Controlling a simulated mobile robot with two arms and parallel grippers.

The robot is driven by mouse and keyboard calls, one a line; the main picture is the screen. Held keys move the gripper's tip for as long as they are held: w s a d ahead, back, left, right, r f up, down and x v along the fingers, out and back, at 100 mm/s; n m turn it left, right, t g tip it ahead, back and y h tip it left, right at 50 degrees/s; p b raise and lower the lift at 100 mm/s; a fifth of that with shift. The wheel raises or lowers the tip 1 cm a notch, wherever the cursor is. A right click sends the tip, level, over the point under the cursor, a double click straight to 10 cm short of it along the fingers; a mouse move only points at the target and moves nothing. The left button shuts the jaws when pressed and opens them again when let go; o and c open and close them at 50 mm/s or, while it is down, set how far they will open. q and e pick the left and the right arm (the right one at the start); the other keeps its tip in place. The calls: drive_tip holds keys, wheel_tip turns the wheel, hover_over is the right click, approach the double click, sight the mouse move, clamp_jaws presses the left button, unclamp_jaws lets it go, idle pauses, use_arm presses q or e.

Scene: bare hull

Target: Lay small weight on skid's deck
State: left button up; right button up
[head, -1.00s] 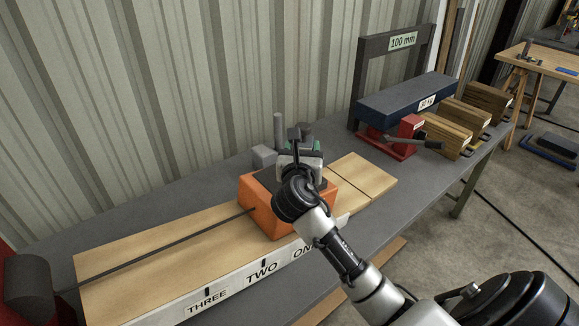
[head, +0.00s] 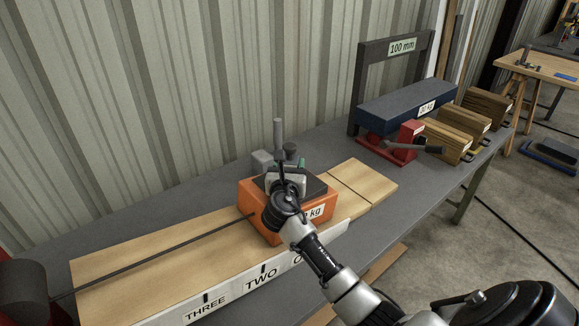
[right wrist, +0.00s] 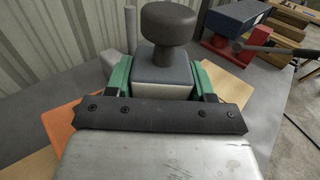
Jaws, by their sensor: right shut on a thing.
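The skid (head: 257,217) is an orange block with a dark deck (head: 315,187) and a partly hidden kg label, standing on a wooden board. My right gripper (head: 287,172) is over the skid's deck in the head view. Its green fingers (right wrist: 160,80) are shut on the small weight (right wrist: 165,62), a grey block with a dark round knob. The knob (head: 290,149) shows above the gripper in the head view, and the weight looks upright. My gripper hides the weight's underside, so I cannot tell whether it touches the deck. My left gripper is out of view.
A grey block (head: 262,161) and a post (head: 278,136) stand behind the skid. A rod (head: 150,259) runs from it to the left along the board (head: 125,270) marked THREE, TWO. A blue weight (head: 405,103), a red jack, wooden blocks and a 100 mm gate stand at right.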

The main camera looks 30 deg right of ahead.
drive_tip(key=o, duration=0.9)
drive_tip(key=shift+f, duration=0.15)
drive_tip(key=o, duration=0.5)
drive_tip(key=shift+c, duration=0.2)
drive_tip(key=shift+r, duration=0.2)
drive_tip(key=v, duration=1.2)
drive_tip(key=shift+b, duration=0.3)
